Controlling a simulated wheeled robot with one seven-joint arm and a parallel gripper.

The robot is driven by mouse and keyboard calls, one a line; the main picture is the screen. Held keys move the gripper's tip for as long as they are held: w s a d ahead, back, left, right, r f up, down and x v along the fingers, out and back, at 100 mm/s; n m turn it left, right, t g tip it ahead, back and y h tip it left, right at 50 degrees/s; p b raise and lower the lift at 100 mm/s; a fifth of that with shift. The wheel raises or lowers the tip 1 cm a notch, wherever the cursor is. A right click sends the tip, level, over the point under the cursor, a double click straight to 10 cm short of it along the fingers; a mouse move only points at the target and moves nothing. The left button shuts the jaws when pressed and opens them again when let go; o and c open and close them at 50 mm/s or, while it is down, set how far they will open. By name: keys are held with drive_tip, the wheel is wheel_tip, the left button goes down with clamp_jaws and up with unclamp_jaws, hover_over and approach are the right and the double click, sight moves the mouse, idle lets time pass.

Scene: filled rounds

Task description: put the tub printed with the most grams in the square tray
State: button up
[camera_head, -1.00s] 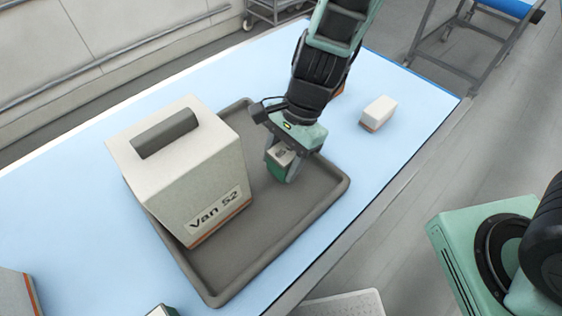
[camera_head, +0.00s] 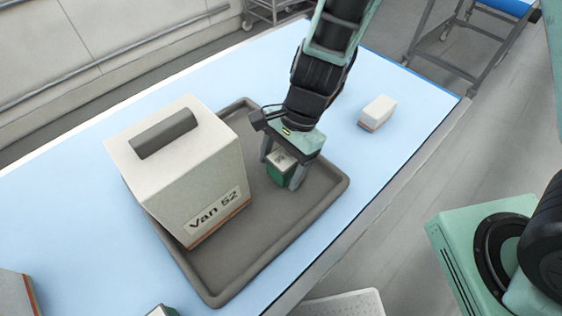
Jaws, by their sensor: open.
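A small green tub with a pale top (camera_head: 279,169) stands in the grey tray (camera_head: 262,262), in the tray's far right part. My gripper (camera_head: 282,178) is open, with its fingers on either side of this tub, pointing down. Any print on the tub is too small to read. Another green and white tub (camera_head: 161,311) is cut off at the bottom edge of the view. A small white box with an orange base (camera_head: 377,113) stands on the table at the right; no print on it is readable.
A large white box marked "Van 52" (camera_head: 185,165) with a grey handle fills the tray's left part. Another box (camera_head: 16,294) is cut off at the lower left.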

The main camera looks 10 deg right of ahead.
drive_tip(key=v, duration=1.1)
drive_tip(key=s+d+r+n+t+h, duration=0.1)
drive_tip(key=s+d+r+n, duration=0.1)
drive_tip(key=s+n, duration=0.4)
drive_tip(key=s+d+r+n+t+h, duration=0.1)
drive_tip(key=s+d+r+n+h, duration=0.1)
drive_tip(key=s+n, duration=0.5)
drive_tip(key=r+n, duration=0.1)
drive_tip(key=n, duration=0.5)
drive_tip(key=shift+s+d+r+t, duration=0.15)
drive_tip(key=shift+d+r+t, duration=0.15)
drive_tip(key=shift+d+r, duration=0.1)
